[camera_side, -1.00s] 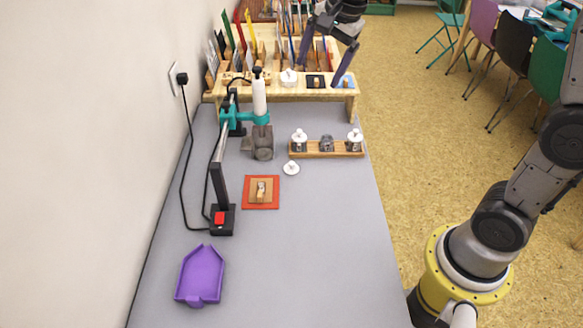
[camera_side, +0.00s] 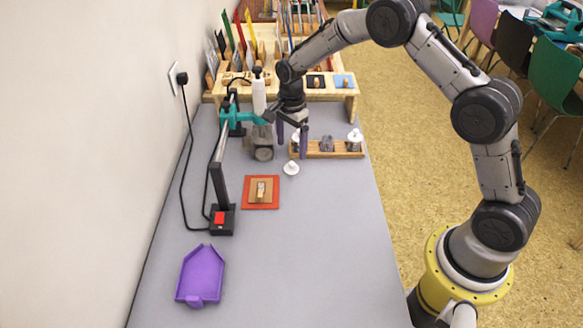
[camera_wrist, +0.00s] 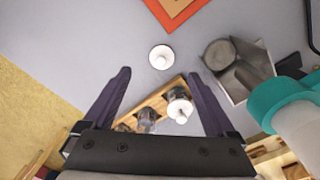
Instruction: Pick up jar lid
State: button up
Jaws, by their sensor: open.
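The jar lid (camera_side: 291,168), a small white disc with a knob, lies flat on the grey table in front of the wooden jar rack. In the wrist view the lid (camera_wrist: 161,57) lies beyond my fingertips, near the middle. My gripper (camera_side: 291,146) is open and empty, pointing down above the left end of the rack, behind the lid. In the wrist view my gripper (camera_wrist: 163,73) has its two purple fingers spread on either side of the rack. In the side view a finger partly hides the leftmost jar.
The wooden rack (camera_side: 313,155) holds jars, including a lidded one (camera_side: 354,140) at its right end. A red square (camera_side: 261,204) and a purple tray (camera_side: 200,275) lie nearer. The front right table is clear.

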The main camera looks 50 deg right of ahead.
aim_at(291, 162)
jog(key=shift+w+d+f, duration=0.1)
jog(key=shift+w+f, duration=0.05)
jog(key=shift+f, duration=1.75)
jog(key=shift+w+d+f, duration=0.1)
jog(key=shift+f, duration=1.8)
jog(key=c, duration=1.4)
jog(key=shift+r, duration=0.15)
